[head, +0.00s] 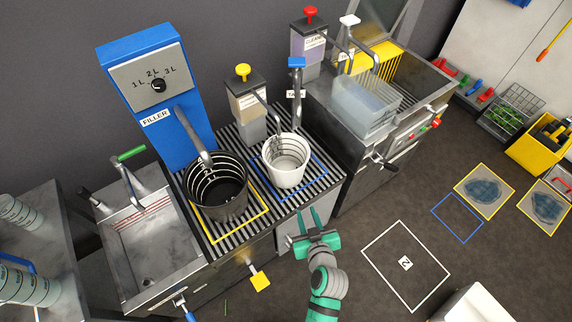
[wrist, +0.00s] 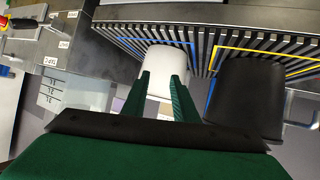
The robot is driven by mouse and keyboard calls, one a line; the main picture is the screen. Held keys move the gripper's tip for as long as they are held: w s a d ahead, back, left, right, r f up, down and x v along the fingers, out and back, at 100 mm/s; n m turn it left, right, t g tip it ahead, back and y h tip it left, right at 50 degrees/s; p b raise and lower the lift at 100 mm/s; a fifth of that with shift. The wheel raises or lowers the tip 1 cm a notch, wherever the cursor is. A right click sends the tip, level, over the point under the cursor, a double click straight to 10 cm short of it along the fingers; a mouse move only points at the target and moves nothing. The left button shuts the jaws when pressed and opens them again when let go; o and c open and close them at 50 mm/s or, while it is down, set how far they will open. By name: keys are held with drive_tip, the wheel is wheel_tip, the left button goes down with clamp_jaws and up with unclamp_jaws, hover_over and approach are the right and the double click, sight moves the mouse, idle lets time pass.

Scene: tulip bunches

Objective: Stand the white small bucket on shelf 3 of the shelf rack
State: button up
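The white small bucket (head: 286,160) stands upright on the slatted grate, inside a blue outlined square under a tap. It also shows in the wrist view (wrist: 165,62), just beyond my fingertips. My gripper (head: 309,218) is in front of the grate, below and to the right of the bucket in the head view. Its two fingers are apart with nothing held, and the wrist view shows them spread too (wrist: 161,88). No shelf marked 3 can be made out.
A black bucket (head: 217,190) stands left of the white one, in a yellow outlined square under the filler spout. A white floor square marked 2 (head: 405,262) lies on open floor.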

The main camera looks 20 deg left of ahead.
sight(269, 163)
drive_tip(key=w+a+r+n+g+y, duration=0.2)
drive_tip(key=w+a+r+n+y, duration=0.3)
drive_tip(key=w+a+r, duration=0.4)
drive_tip(key=shift+w+a+f, duration=0.8)
drive_tip(key=shift+a+f, duration=0.25)
drive_tip(key=shift+a, duration=0.4)
drive_tip(key=shift+w+a+f, duration=0.85)
drive_tip(key=shift+a+f, duration=0.15)
drive_tip(key=shift+a, duration=0.4)
drive_tip(key=shift+w+a+f, duration=0.8)
drive_tip(key=shift+a+f, duration=0.25)
drive_tip(key=shift+a, duration=0.4)
drive_tip(key=shift+c, duration=0.2)
clamp_jaws()
drive_tip(key=shift+f, duration=0.15)
